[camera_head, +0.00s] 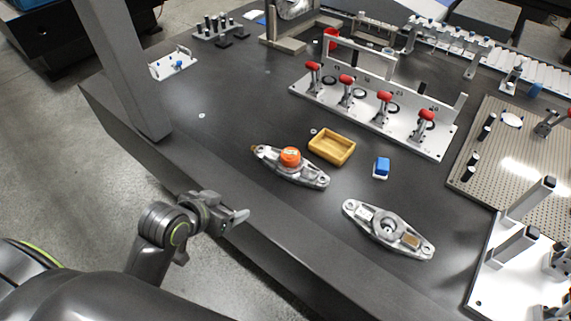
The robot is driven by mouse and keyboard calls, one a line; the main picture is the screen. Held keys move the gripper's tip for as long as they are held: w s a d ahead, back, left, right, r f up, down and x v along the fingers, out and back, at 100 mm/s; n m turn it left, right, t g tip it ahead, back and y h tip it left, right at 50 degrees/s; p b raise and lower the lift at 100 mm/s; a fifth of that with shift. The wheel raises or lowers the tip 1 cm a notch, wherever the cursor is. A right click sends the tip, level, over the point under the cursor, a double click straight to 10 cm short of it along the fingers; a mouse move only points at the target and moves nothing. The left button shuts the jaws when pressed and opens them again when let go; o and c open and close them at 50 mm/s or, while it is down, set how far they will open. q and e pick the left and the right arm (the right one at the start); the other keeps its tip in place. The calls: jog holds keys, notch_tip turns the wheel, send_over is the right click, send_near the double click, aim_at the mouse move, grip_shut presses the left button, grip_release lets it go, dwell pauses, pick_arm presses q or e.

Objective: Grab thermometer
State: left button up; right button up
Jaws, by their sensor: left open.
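My left gripper (232,217) is at the front edge of the dark table, its arm coming in from the lower left. Its jaws are open and nothing shows between them. No item is clearly recognisable as a thermometer. Small candidates are a blue and white block (381,168) right of the yellow tray and an orange round piece (290,157) on a silver metal part (311,177). Both are well apart from my gripper, up and to the right in the picture. My right gripper is not in view.
A yellow tray (346,159) and a second silver part (361,217) are on the table (235,115). Behind is a fixture plate with red-handled clamps (437,150); a perforated plate (540,155) is at right. A grey column (125,75) rises at left. The table's left middle is mostly clear.

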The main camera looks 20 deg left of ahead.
pick_arm(q)
jog(key=w+d+r+m+t+h, duration=0.2)
jog(key=w+d+r+t+h, duration=0.1)
jog(key=w+r, duration=0.4)
jog(key=b, duration=0.1)
send_near(287, 156)
jog(key=x, duration=0.5)
jog(key=shift+w+d+r, duration=0.15)
jog(key=shift+r, duration=0.15)
jog(key=shift+f+x, duration=0.2)
jog(key=shift+x, duration=1.1)
jog(key=shift+f+x, duration=0.15)
jog(key=shift+x, duration=1.1)
jog(key=c, duration=1.2)
